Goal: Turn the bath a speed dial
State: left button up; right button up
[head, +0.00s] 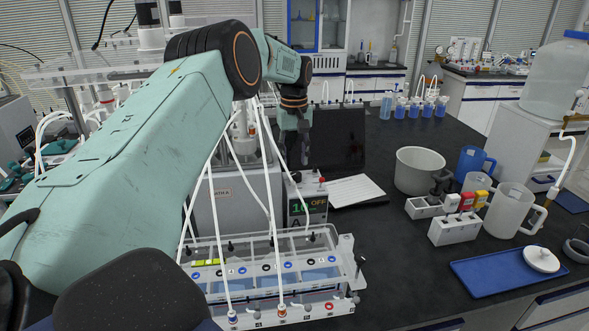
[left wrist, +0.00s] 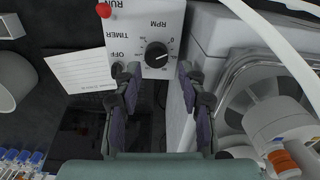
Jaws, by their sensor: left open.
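The bath A control box (head: 308,218) stands behind the clear water bath (head: 270,275) in the head view, with a green display reading 10 and OFF. In the left wrist view its pale panel (left wrist: 182,25) appears upside down, with a black round dial (left wrist: 157,54) under RPM markings, a small OFF/TIMER knob and a red knob (left wrist: 103,11). My left gripper (left wrist: 159,72) is open, its two dark fingers on either side of the dial in the picture; I cannot tell whether they touch it. In the head view the left gripper (head: 304,150) is above and behind the box. My right gripper is not in view.
White tubes (head: 268,190) hang around the box and bath. A grey pot (head: 418,170), jugs (head: 508,210) and a blue tray (head: 490,280) stand right. Black bench at front centre-right is clear.

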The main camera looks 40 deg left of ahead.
aim_at(296, 174)
pick_arm(q)
jog(key=f, duration=0.2)
jog(key=w+f, duration=0.1)
jog(key=f, duration=0.1)
jog(key=shift+d, duration=0.2)
jog(key=shift+s+f, duration=0.1)
jog(key=shift+f, duration=0.1)
jog(key=shift+s+a, duration=0.15)
jog(key=shift+s, duration=0.25)
jog(key=shift+w+f, duration=0.15)
jog(key=shift+w, duration=0.3)
jog(key=c, duration=0.3)
jog(key=shift+s, duration=0.25)
jog(key=c, duration=0.5)
jog(key=shift+w, duration=0.15)
grip_shut()
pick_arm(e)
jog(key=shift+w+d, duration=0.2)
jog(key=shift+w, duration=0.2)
